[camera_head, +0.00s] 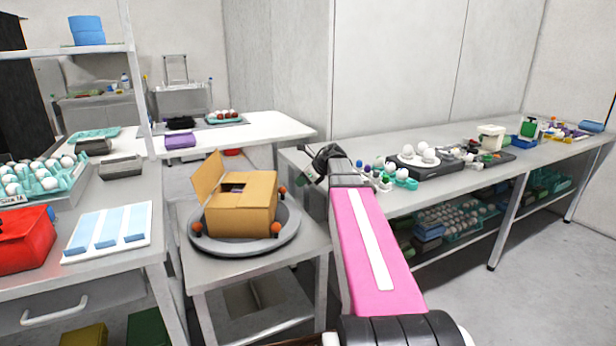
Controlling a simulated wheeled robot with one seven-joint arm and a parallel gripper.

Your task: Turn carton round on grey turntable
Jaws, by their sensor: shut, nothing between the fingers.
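The brown cardboard carton (240,210) sits upright on the grey turntable (215,244) in the head view. One flap stands raised at its left, and a dark opening shows in its top. Orange knobs (276,229) stand around the turntable rim, two at the right and one at the left. My gripper (309,173) is small in the picture, at the far end of my pink arm. It is shut and empty, to the right of the carton and apart from it. The carton's far side is hidden.
The turntable stands on a small grey table (312,248). At the left, a bench holds a red box (24,240), a blue-and-white panel (108,232) and egg trays (45,180). A long bench (445,165) at the right carries eggs and small items. A white table (255,128) stands behind.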

